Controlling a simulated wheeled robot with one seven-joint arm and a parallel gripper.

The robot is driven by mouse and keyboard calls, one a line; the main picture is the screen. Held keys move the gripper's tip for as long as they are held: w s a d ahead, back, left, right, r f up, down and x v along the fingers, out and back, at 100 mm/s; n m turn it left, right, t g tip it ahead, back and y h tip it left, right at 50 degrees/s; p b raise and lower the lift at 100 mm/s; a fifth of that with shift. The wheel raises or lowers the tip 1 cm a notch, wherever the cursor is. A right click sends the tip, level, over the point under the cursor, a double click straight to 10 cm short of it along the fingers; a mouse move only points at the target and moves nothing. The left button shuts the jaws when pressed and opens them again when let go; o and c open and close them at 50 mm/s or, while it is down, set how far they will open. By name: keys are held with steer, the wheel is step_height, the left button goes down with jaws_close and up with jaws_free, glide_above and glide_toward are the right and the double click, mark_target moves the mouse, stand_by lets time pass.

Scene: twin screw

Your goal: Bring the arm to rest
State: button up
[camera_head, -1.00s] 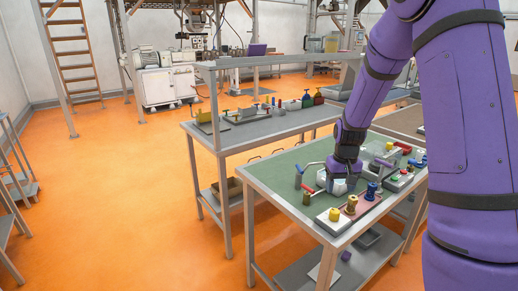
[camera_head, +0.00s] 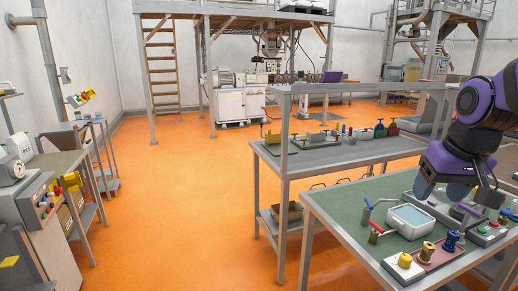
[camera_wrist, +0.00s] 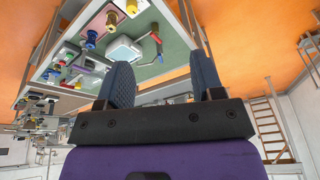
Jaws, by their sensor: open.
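My gripper (camera_head: 441,189) is at the right of the head view, above the green-topped table (camera_head: 345,212), at the end of my purple arm. In the wrist view my gripper (camera_wrist: 160,64) has its two dark padded fingers apart, with nothing between them. The white tray (camera_head: 411,218) with a pale inside stands on the table below and apart from the gripper. It also shows in the wrist view (camera_wrist: 124,50). Part of my arm is cut off by the right edge of the head view.
Valves with blue and red handles (camera_head: 374,232) stand left of the tray. A yellow knob (camera_head: 404,261), a brass fitting (camera_head: 425,252) and a blue fitting (camera_head: 451,240) are near the front. A grey shelf table (camera_head: 340,155) stands behind. The orange floor (camera_head: 200,210) is open at left.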

steer(key=s+a+r+n+t, duration=0.1)
steer(key=s+a+r+t, duration=0.1)
steer(key=s, duration=1)
step_height(320, 180, up, 2)
steer(key=shift+s+a+r, duration=0.15)
steer(key=shift+s+a, duration=0.15)
steer(key=shift+a, duration=0.35)
